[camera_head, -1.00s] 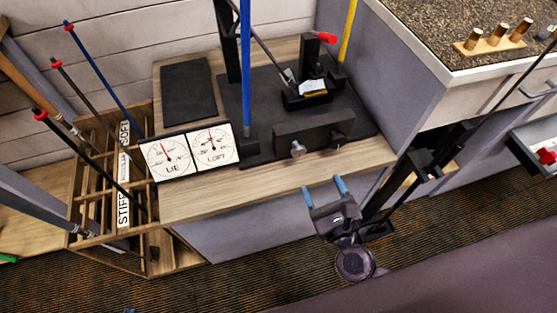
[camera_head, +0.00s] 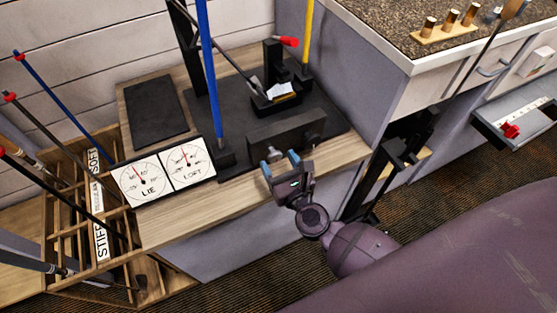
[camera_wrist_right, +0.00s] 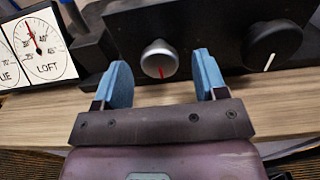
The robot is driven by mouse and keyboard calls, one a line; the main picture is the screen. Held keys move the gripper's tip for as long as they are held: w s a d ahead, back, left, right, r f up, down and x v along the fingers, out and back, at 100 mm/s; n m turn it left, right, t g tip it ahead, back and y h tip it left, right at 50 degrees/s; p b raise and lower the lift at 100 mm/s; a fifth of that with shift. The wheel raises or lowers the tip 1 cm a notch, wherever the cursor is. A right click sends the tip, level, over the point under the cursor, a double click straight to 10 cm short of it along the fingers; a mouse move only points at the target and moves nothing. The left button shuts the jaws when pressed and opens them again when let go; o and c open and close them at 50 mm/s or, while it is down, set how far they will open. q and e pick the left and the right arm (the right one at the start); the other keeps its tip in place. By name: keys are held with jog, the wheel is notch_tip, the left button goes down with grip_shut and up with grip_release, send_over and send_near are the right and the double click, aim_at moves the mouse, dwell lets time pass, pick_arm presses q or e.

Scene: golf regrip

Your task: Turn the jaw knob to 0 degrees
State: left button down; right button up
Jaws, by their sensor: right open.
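A black control box (camera_head: 258,141) on the bench carries two knobs. The silver knob (camera_head: 274,154) has a red mark; it shows in the right wrist view (camera_wrist_right: 159,57) with the mark pointing nearly straight down. The black knob (camera_wrist_right: 276,46) to its right has a white mark pointing down and slightly left. No label shows which is the jaw knob. My right gripper (camera_head: 280,164) is open, its blue fingers pointing at the silver knob. In the right wrist view the knob appears between the fingers, apart from both. My left gripper is out of view.
The LIE and LOFT dials (camera_head: 165,171) stand left of the box. A black clamp fixture (camera_head: 276,90) holding a club is behind it, with a blue post (camera_head: 211,80) nearby. A club rack (camera_head: 85,225) is at left, an open drawer (camera_head: 520,115) at right.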

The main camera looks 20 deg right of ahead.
jog(key=shift+w, duration=0.35)
jog(key=c, duration=0.9)
jog(key=shift+c, duration=0.2)
